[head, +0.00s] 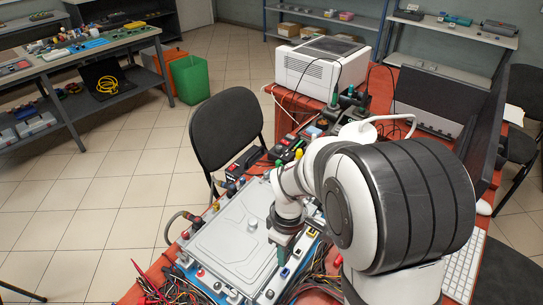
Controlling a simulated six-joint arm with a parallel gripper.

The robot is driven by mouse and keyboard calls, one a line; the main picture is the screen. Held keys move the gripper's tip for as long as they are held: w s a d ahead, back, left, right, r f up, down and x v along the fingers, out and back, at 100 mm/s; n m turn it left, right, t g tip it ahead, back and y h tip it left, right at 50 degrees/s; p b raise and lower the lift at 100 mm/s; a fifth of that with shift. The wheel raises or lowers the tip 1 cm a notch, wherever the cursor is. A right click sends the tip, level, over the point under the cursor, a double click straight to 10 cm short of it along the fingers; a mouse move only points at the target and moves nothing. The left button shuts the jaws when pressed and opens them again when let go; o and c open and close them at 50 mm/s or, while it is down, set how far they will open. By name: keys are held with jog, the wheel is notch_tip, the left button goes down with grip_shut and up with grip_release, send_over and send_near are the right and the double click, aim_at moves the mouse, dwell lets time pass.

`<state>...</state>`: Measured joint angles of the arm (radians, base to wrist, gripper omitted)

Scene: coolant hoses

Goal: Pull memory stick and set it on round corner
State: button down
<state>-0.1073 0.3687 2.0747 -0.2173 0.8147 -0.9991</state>
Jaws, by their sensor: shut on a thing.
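My gripper (283,240) points down over the right side of a large grey panel with rounded corners (225,240). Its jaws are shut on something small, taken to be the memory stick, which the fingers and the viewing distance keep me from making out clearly. The fingers are close to the panel's right edge, above a strip of small sockets and parts; I cannot tell whether the held thing touches them. The panel lies flat on a blue and white unit on the red-brown table. My arm hides part of its upper right side.
Loose coloured wires (315,270) crowd the unit's right and front sides. Small devices and connectors line the table behind it. A black chair (227,128) stands at the back left, a white printer (321,68) at the far end, and a keyboard (463,266) at the right.

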jog(key=s+a+f+n, duration=0.1)
jog(key=s+a+n+h, duration=0.1)
jog(key=s+a, duration=0.1)
jog(key=s+a+f+n, duration=0.1)
jog(key=s+a, duration=0.1)
jog(key=shift+f+n+g+h, duration=0.3)
jog(key=shift+n+g+h, duration=0.1)
jog(key=s+a+n+h, duration=0.1)
jog(key=s+n, duration=0.1)
jog(key=s+a+f+n+t+h, duration=0.1)
jog(key=s+a+n, duration=0.1)
jog(key=s+a+f+n+t+h, duration=0.1)
jog(key=s+n+h, duration=0.1)
jog(key=s, duration=0.1)
jog(key=shift+a+n, duration=0.25)
jog(key=shift+n, duration=0.05)
jog(key=s+a+n+t, duration=0.2)
jog(key=a+n+t, duration=0.1)
jog(key=s+a+n+t, duration=0.2)
jog(key=n+t, duration=0.1)
jog(key=n, duration=0.1)
jog(key=s+a+n+t+y, duration=0.1)
jog(key=s+a+n+t, duration=0.1)
jog(key=a+n+t, duration=0.1)
jog(key=shift+a+r+n+t, duration=0.3)
jog(key=shift+n+t, duration=0.1)
jog(key=shift+w+f, duration=0.1)
jog(key=shift+f, duration=3.05)
